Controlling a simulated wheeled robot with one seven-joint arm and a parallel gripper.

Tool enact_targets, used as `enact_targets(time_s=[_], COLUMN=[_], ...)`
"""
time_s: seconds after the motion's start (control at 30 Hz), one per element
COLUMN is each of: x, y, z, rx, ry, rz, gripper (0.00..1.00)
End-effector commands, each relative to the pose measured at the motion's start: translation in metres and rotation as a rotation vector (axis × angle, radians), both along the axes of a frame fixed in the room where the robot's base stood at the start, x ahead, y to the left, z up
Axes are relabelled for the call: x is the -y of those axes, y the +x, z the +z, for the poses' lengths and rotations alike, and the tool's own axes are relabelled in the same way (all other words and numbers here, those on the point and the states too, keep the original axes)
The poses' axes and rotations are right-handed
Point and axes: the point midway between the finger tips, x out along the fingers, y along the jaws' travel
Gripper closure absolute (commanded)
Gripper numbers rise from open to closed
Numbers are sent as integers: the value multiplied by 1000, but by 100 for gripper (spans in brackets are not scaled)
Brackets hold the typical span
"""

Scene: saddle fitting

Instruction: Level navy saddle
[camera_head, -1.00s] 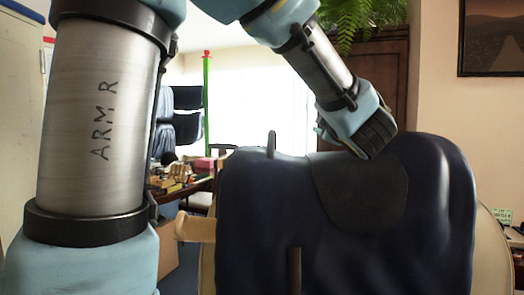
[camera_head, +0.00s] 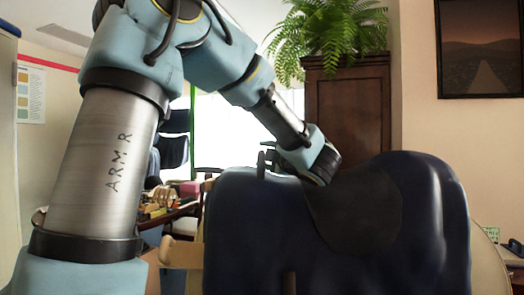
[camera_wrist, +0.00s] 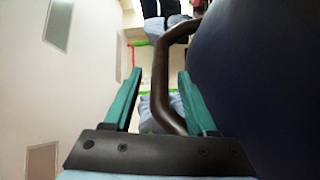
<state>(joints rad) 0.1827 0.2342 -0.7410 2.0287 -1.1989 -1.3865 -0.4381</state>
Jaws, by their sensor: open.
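The navy saddle (camera_head: 247,225) fills the lower right of the head view. It has a darker patch (camera_head: 365,215) on its seat, and its right end stands a little higher than its left. A dark upright handle (camera_head: 262,163) rises at its top left. My gripper (camera_head: 276,158) is at the saddle's top left, close to this handle. In the wrist view, my gripper (camera_wrist: 160,75) is open, with two teal fingers. The brown bent handle (camera_wrist: 160,80) passes between them in the picture; contact is not clear. The saddle's navy side (camera_wrist: 260,70) is on the right.
A wooden stand part (camera_head: 180,254) shows left of the saddle. A cluttered table (camera_head: 165,212) stands behind on the left. A dark wooden cabinet (camera_head: 348,110) with a fern (camera_head: 325,40) is behind the saddle. A picture (camera_head: 480,48) hangs on the right wall.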

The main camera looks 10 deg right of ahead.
Motion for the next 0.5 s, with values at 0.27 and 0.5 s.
enact_targets(time_s=[0.27, 0.5], x=[-3, -3], y=[12, 12], z=[0, 0], rx=[0, 0], ry=[-1, -1], rz=[-1, -1], gripper=[43, 50])
